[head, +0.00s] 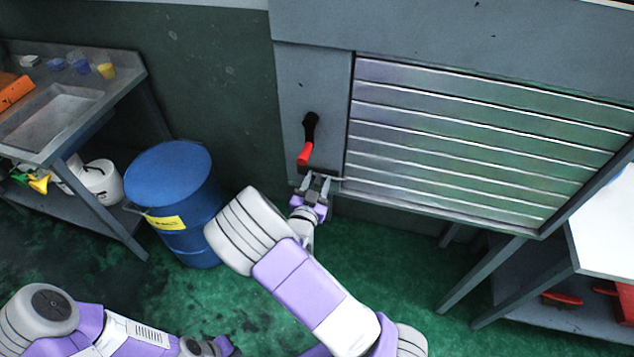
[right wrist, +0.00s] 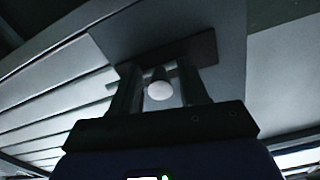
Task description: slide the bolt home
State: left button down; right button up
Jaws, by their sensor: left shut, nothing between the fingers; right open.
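The bolt shows in the right wrist view as a pale round knob end (right wrist: 160,90) in front of a dark mounting plate (right wrist: 205,48). In the head view it is at the lower left corner of the slatted shutter, mostly hidden by my right gripper (head: 316,183). My right gripper is open, with one finger on each side of the knob in the right wrist view; I cannot tell whether either touches it. My left gripper (head: 218,347) is shut and empty, low at the bottom edge of the head view, far from the bolt.
A lever with a red grip (head: 305,153) is on the frame just above my right gripper. The slatted shutter (head: 480,140) lies to the right. A blue drum (head: 175,190) and a sink bench (head: 125,65) stand left. A white-topped table (head: 605,225) stands right.

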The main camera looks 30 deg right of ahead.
jog(key=shift+s, duration=0.1)
jog(key=v, duration=0.7)
jog(key=shift+a+p, duration=0.2)
jog(key=shift+p, duration=0.15)
jog(key=shift+s, duration=0.15)
jog(key=s+a+f+n+g+y, duration=0.1)
jog(key=s+f+n+g+y, duration=0.2)
jog(key=f, duration=0.7)
jog(key=s+a+f+n+g+y, duration=0.1)
jog(key=s+a+f+g+y, duration=0.3)
jog(key=f, duration=0.6)
jog(key=s+a+f+n+g+y, duration=0.4)
jog(key=s+a+g+y, duration=0.1)
jog(key=s+a+y, duration=0.4)
jog(key=shift+s+f+n+y, duration=0.3)
jog(key=shift+s+y, duration=0.2)
jog(key=shift+s, duration=0.1)
